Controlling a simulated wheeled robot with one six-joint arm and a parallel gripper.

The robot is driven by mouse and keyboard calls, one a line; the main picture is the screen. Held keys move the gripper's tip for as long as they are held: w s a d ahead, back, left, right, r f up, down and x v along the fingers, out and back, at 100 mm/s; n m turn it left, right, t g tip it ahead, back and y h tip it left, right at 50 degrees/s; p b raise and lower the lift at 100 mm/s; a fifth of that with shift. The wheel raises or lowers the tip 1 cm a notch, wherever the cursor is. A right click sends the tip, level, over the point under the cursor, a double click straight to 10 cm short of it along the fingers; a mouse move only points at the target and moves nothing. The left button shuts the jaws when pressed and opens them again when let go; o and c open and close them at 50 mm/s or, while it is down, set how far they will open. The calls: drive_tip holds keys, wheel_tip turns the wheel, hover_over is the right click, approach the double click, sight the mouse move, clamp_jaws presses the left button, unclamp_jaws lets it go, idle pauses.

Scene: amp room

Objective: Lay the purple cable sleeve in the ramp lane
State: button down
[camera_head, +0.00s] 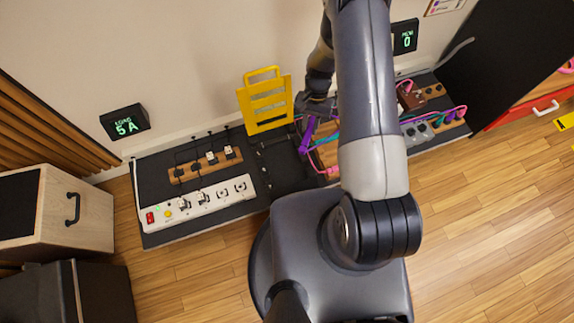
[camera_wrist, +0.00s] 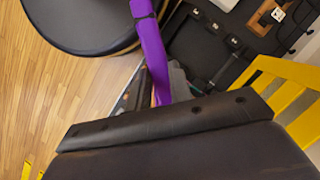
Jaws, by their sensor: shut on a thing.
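The purple cable sleeve (camera_head: 307,136) hangs slanted beneath my gripper (camera_head: 316,106) in the head view. In the wrist view the sleeve (camera_wrist: 152,45) runs from the top edge down to my gripper (camera_wrist: 163,98), which is shut on it. The black cable ramp (camera_head: 280,168) with its lanes lies just left of the sleeve, under a raised yellow lid (camera_head: 266,103). The ramp also shows in the wrist view (camera_wrist: 195,48). My arm covers part of the area to the right, and I cannot tell whether the sleeve touches the ramp.
A white power strip (camera_head: 205,200) and a wooden block with plugs (camera_head: 205,165) sit left of the ramp. Pedals (camera_head: 416,132) and coloured cables crowd the right side. A speaker cabinet (camera_head: 75,212) stands at the far left. The wooden floor in front right is clear.

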drive_tip(key=a+f+m+b, duration=0.2)
drive_tip(key=f+m+b, duration=0.1)
drive_tip(key=f+b, duration=0.4)
drive_tip(key=s+a+f+m+t+y+b, duration=0.1)
drive_tip(key=a+f+m+b, duration=0.1)
drive_tip(key=f+m+b, duration=0.2)
drive_tip(key=a+f+m+y+b, duration=0.1)
drive_tip(key=a+f+m+b, duration=0.1)
drive_tip(key=f+b, duration=0.7)
wheel_tip(320, 180, down, 5)
drive_tip(key=shift+s+a+f+m+t+b, duration=0.1)
drive_tip(key=shift+s+a+m+t+b, duration=0.25)
drive_tip(key=shift+m, duration=0.35)
drive_tip(key=shift+w+f, duration=0.1)
drive_tip(key=shift+f+b, duration=3.6)
drive_tip(key=shift+f, duration=0.9)
drive_tip(key=c, duration=1.2)
unclamp_jaws()
drive_tip(key=shift+r, duration=0.1)
